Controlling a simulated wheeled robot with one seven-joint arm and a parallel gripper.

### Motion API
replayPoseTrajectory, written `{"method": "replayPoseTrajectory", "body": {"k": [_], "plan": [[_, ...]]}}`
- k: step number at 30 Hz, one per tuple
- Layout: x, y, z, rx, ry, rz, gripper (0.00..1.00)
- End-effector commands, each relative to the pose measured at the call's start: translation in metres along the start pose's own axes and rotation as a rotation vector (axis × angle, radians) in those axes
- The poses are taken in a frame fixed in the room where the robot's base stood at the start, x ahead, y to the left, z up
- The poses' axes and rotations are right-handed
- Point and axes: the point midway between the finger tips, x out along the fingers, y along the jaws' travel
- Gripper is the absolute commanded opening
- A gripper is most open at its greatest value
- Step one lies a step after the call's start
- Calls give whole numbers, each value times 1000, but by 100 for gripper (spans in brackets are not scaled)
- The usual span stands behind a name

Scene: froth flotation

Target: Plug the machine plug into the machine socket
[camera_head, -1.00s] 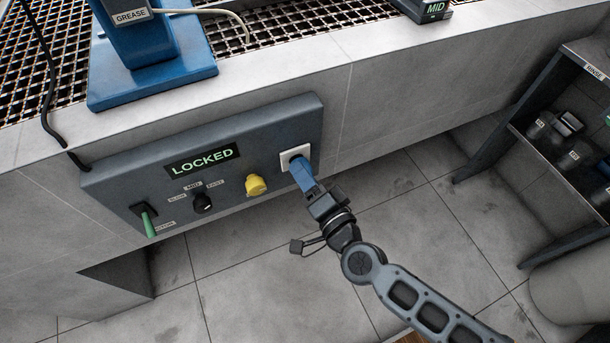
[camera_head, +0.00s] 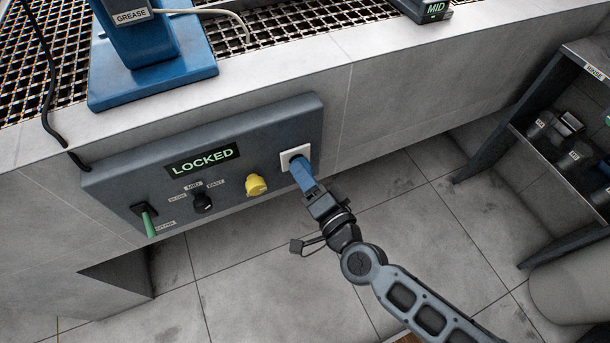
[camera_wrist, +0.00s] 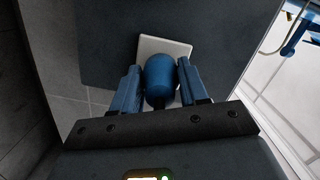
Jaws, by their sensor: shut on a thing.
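The machine socket (camera_head: 289,154) is a white square plate at the right end of the grey control panel. My gripper (camera_head: 303,176) is in front of it, shut on the blue machine plug. In the wrist view the plug (camera_wrist: 160,78) sits between the two blue fingers (camera_wrist: 160,90), with the white socket plate (camera_wrist: 178,48) right behind it. The plug's front end hides the middle of the plate. I cannot tell whether its pins are in the socket.
The panel (camera_head: 110,185) has a "LOCKED" display (camera_head: 202,160), a yellow knob (camera_head: 256,185), a black selector knob (camera_head: 202,203) and a green-handled lever (camera_head: 148,222). A shelf with jars (camera_head: 560,150) stands at the right. The floor below the panel is clear.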

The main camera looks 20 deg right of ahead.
Motion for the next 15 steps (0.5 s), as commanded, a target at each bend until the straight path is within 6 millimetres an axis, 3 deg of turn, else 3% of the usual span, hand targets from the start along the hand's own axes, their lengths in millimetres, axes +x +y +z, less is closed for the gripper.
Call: {"method": "replayPoseTrajectory", "body": {"k": [15], "plan": [[4,0,0,0,0,0,17]]}}
